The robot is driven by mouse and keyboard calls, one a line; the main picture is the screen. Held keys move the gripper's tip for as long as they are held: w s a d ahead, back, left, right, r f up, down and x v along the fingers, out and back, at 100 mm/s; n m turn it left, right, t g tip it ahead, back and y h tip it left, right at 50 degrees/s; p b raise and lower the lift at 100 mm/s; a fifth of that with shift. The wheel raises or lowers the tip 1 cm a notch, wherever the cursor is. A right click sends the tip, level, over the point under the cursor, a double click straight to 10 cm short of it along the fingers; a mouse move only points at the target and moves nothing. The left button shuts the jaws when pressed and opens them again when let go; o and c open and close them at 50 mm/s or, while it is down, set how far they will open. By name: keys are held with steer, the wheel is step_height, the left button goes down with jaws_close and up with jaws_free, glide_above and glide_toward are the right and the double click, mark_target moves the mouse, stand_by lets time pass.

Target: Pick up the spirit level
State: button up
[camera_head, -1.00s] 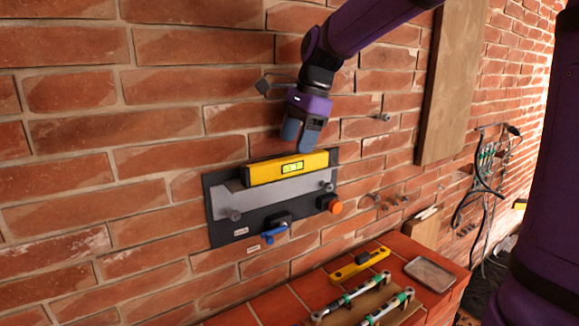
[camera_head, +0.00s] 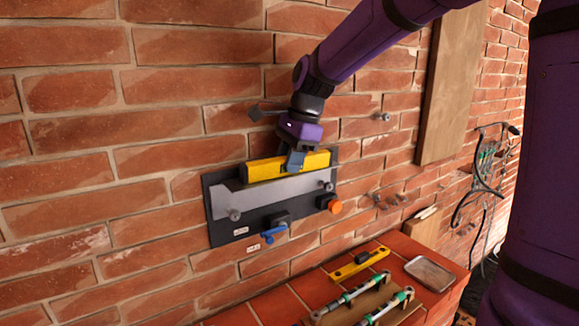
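The yellow spirit level (camera_head: 264,170) lies along the top of a grey metal bracket (camera_head: 275,190) on a dark wall panel (camera_head: 213,228). My gripper (camera_head: 296,161) points down at the level, right of its middle. One grey finger overlaps the level's front face and hides the green vial seen there earlier. The other finger is hidden, so I cannot tell whether the gripper is closed on the level. The level still appears to rest on the bracket.
The panel carries a blue lever (camera_head: 272,234) and an orange knob (camera_head: 335,207). A brick ledge (camera_head: 240,317) below holds a yellow tool (camera_head: 358,264), green-and-metal tools (camera_head: 350,297) and a metal tray (camera_head: 430,273). A wooden board (camera_head: 450,85) stands right.

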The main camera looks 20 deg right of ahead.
jaws_close()
steer(key=shift+r, duration=0.6)
steer(key=shift+s+r, duration=0.2)
steer(key=shift+r, duration=0.4)
steer(key=shift+s+r, duration=0.15)
steer(key=shift+r, duration=0.45)
steer(key=s+d+r, duration=0.1)
steer(key=s+d, duration=0.1)
steer(key=s, duration=1.3)
steer(key=shift+r, duration=0.2)
